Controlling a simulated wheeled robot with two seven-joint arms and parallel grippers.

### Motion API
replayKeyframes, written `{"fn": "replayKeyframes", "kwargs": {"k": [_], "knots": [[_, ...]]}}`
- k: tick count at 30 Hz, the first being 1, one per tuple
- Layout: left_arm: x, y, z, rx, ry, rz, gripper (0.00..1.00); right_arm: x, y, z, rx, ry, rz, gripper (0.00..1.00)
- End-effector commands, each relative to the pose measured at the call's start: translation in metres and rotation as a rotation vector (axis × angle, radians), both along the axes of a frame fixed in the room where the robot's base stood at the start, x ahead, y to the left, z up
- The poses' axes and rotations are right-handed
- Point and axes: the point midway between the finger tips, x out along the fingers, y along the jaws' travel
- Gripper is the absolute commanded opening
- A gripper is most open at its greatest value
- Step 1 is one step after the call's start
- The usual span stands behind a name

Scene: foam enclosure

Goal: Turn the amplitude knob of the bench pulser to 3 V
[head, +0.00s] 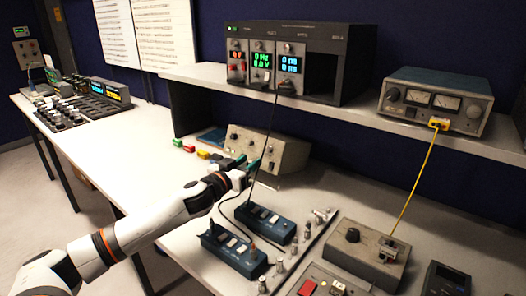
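A beige sloped-front box (285,153) with small controls stands on the bench below the shelf. It may be the bench pulser, but no label is legible. A small dark knob (233,136) shows at the upper left of its front. My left gripper (249,164) is close in front of the box's lower front and hides part of it. Whether its fingers touch a knob cannot be told, and their opening is too small to see. No amplitude scale or voltage reading is legible on the box. My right gripper is not in view.
A dark cable hangs from the rack near my gripper. Blue modules (266,222) and a beige box with a knob (365,250) stand nearer. A yellow cable runs down right.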

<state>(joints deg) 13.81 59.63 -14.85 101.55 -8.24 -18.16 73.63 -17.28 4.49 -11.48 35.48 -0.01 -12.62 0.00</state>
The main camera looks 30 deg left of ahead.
Motion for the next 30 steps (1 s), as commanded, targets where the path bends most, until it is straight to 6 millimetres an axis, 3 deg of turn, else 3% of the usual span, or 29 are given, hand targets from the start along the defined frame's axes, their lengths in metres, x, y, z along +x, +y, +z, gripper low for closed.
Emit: {"fn": "replayKeyframes", "kwargs": {"k": [15,29,30], "knots": [[0.067,-0.002,0.002,0.000,-0.002,-0.001,0.40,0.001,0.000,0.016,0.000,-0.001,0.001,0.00],[0.077,-0.002,0.000,0.001,0.000,-0.001,0.40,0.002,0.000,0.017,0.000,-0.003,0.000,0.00],[0.077,-0.002,0.000,0.001,0.000,-0.001,0.33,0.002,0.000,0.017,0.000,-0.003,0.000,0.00]]}}
